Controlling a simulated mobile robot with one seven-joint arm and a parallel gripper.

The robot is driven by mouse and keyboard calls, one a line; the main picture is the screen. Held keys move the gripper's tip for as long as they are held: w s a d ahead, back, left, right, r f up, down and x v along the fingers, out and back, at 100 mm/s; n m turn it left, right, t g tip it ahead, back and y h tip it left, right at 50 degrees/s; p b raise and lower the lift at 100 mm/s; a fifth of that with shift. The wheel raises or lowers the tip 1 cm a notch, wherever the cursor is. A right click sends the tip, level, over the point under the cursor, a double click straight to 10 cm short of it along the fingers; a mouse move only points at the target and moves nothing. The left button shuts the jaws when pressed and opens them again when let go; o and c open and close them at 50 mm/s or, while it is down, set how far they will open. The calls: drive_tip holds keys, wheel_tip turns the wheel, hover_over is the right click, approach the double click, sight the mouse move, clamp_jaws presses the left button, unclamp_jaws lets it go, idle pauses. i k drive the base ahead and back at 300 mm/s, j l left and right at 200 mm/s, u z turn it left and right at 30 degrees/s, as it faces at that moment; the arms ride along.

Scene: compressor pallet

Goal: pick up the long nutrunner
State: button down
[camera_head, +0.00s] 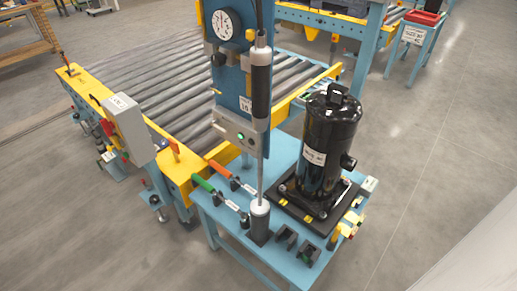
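The long nutrunner (261,88) stands upright in front of the blue column, with a silver collar, a black body and a thin grey shaft. A thin line runs up from the tool's top out of the picture. I cannot tell whether it hangs from that line or rests in the holder. My gripper is not in view.
A black compressor (325,145) stands on a dark pallet (290,200) right of the nutrunner. Green- and orange-handled tools (203,183) lie left of the holder, and black brackets (307,252) sit in front. A roller conveyor (150,85) is behind. The floor at right (430,130) is clear.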

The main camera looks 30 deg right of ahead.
sight(261, 57)
drive_tip(key=z, duration=1.25)
drive_tip(key=i+j+z, duration=0.1)
drive_tip(key=k, duration=0.5)
